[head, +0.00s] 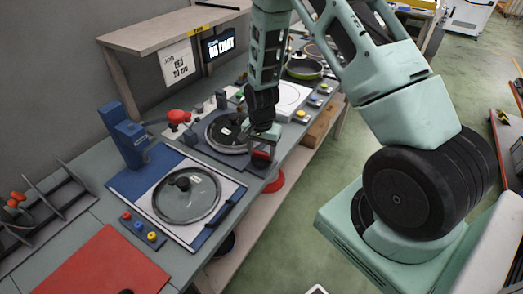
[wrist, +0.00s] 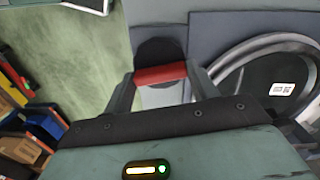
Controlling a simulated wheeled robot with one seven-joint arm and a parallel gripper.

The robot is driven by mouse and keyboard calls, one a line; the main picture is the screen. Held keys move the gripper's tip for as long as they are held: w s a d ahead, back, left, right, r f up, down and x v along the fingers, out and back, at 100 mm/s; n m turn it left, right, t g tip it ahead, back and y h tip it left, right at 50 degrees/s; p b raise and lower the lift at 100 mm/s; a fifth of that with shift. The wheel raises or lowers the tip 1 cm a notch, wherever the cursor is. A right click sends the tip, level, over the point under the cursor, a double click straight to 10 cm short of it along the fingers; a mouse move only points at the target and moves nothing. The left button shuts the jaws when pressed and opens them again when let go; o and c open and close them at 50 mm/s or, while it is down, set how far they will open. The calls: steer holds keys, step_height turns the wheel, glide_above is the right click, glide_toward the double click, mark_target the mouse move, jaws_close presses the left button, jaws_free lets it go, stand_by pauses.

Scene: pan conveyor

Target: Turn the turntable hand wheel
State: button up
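My gripper (head: 262,142) is at the bench's front edge, just right of the turntable with a dark round pan (head: 222,134). In the wrist view my gripper (wrist: 161,88) has its two fingers wide apart. A red bar (wrist: 160,74), which looks like a hand-wheel grip, spans the gap between them. I cannot tell whether the fingers touch it. A dark rounded piece (wrist: 160,48) lies beyond the bar. In the head view a red patch (head: 262,155) shows by the fingertips. The wheel's full shape is hidden. The pan (wrist: 285,88) also shows at right in the wrist view.
A glass lid (head: 187,196) lies on a white plate with a blue frame at near left. A red round thing (head: 275,182) is below the bench edge. A red mushroom-shaped piece (head: 177,116) stands behind the turntable. A wooden shelf (head: 172,30) overhangs the back. Green floor is open at right.

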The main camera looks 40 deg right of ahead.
steer(key=shift+c, duration=0.7)
steer(key=shift+n, duration=0.3)
steer(key=n+b, duration=0.1)
steer(key=n, duration=0.8)
steer(key=shift+b, duration=0.4)
steer(key=n, duration=0.4)
steer(key=shift+n, duration=2.2)
